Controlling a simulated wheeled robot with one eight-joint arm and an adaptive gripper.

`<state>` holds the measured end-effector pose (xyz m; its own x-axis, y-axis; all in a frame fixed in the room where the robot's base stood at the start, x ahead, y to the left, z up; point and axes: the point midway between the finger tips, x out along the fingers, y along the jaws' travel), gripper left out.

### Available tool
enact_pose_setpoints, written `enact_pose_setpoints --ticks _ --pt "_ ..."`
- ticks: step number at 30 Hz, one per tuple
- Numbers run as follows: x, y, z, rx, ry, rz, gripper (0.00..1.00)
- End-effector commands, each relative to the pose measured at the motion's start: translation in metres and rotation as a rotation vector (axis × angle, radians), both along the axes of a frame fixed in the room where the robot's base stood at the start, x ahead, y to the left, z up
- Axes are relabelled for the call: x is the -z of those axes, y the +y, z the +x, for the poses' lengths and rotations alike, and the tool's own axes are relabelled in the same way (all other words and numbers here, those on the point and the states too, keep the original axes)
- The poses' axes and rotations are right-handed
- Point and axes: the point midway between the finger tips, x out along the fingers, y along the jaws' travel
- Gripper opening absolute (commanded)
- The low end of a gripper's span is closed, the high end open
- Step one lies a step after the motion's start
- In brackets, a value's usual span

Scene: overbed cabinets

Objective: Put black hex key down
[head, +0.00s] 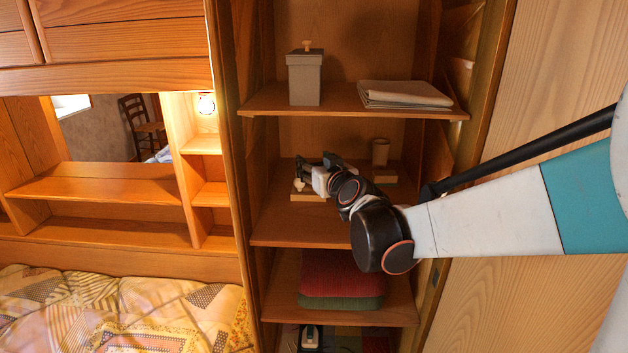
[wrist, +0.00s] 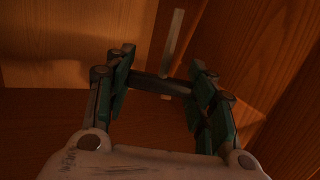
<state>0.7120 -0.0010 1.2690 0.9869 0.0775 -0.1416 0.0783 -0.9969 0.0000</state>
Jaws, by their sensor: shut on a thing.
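My gripper (head: 306,166) is inside the tall open cabinet, low over its middle shelf (head: 285,232). In the wrist view my gripper (wrist: 160,84) has its fingers apart, with a dark bar, taken as the black hex key (wrist: 158,86), spanning between the fingertips. A thin grey strip (wrist: 173,42) extends away beyond it; I cannot tell whether it is part of the key. In the head view the key cannot be made out against the dark fingers. Whether it touches the shelf is unclear.
On the same shelf, a light wooden piece (head: 305,197) lies below my gripper and a cup (head: 380,152) stands at the back right. The shelf above holds a grey canister (head: 304,80) and folded cloth (head: 403,94). Cushions (head: 340,283) lie below. The shelf's front is clear.

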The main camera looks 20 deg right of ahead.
Motion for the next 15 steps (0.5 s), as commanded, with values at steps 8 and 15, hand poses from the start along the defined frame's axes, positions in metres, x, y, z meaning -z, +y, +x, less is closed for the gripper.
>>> enact_pose_setpoints --ticks 8,15 --pt "0.041 0.000 0.000 0.000 0.000 0.000 0.24" --pt "0.064 0.000 0.000 0.000 0.000 0.000 0.24"
